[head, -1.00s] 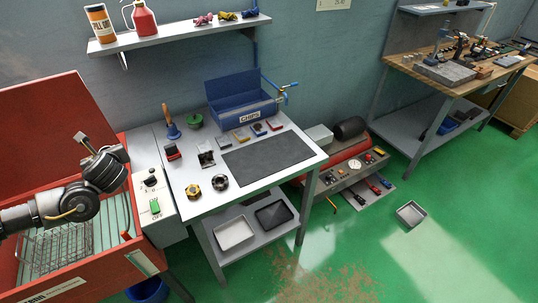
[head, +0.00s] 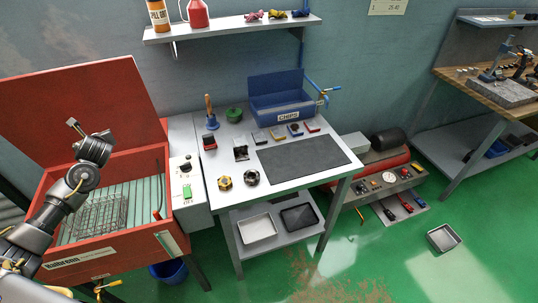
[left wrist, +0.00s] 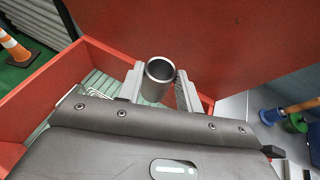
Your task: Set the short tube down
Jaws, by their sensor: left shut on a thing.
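The short tube (left wrist: 158,80) is a grey metal cylinder with an open, dark bore. My left gripper (left wrist: 158,72) is shut on it, with one finger on each side in the left wrist view. In the head view my left gripper (head: 76,128) is up in front of the red parts washer's raised lid, above its open tub (head: 125,247). The tube is small there and hard to make out. My right gripper is not in view.
A wire basket (head: 100,215) sits in the washer tub. A shelf hangs above.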

